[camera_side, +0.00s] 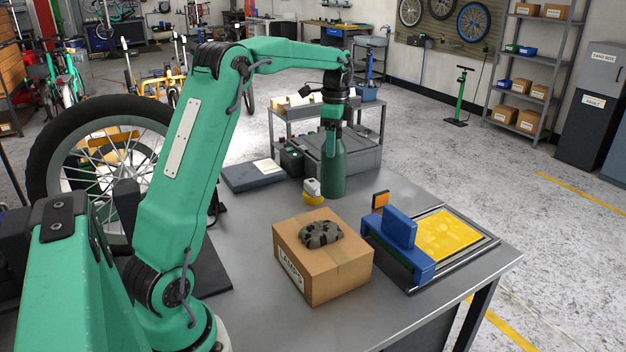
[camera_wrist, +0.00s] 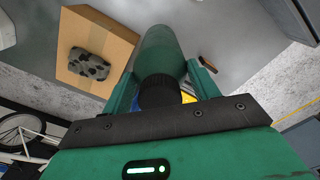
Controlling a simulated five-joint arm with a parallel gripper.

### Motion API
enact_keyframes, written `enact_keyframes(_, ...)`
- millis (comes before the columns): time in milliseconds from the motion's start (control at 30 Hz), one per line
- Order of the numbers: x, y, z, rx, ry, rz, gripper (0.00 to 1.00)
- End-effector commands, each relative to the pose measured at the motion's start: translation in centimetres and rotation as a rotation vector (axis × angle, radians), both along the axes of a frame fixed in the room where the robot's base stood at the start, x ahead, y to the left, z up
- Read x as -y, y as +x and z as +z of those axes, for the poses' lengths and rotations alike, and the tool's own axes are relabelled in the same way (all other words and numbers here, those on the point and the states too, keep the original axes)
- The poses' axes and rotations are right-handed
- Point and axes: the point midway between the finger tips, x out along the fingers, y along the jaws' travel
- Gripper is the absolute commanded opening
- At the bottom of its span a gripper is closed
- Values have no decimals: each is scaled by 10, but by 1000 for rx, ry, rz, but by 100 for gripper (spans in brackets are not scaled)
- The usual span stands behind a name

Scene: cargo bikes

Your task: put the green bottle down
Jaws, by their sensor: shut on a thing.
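The green bottle (camera_side: 333,172) is upright below my gripper (camera_side: 332,124) in the side view, near the back of the grey table (camera_side: 245,215). My gripper is shut on the bottle near its top. In the wrist view the green bottle (camera_wrist: 160,45) lies between the two fingers of my gripper (camera_wrist: 161,72), its dark cap towards the camera. The bottle's base is close to the tabletop; I cannot tell if it touches.
A cardboard box (camera_side: 345,275) with a grey lumpy thing (camera_side: 319,234) on top stands in front. A small white-and-yellow item (camera_side: 313,190) is just left of the bottle. A blue fixture (camera_side: 398,230), an orange block (camera_side: 381,199) and a yellow panel (camera_side: 446,236) are to the right.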

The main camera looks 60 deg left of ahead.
Motion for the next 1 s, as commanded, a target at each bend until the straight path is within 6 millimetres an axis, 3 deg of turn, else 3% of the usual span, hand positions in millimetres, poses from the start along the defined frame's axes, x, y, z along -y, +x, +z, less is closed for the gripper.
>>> enact_keyframes(233, 0, 0, -7, 2, 1, 0, 0)
enact_keyframes(700, -1, 0, -59, 2, 1, 0, 0)
enact_keyframes(1000, -1, 0, -65, 3, 1, 0, 0)
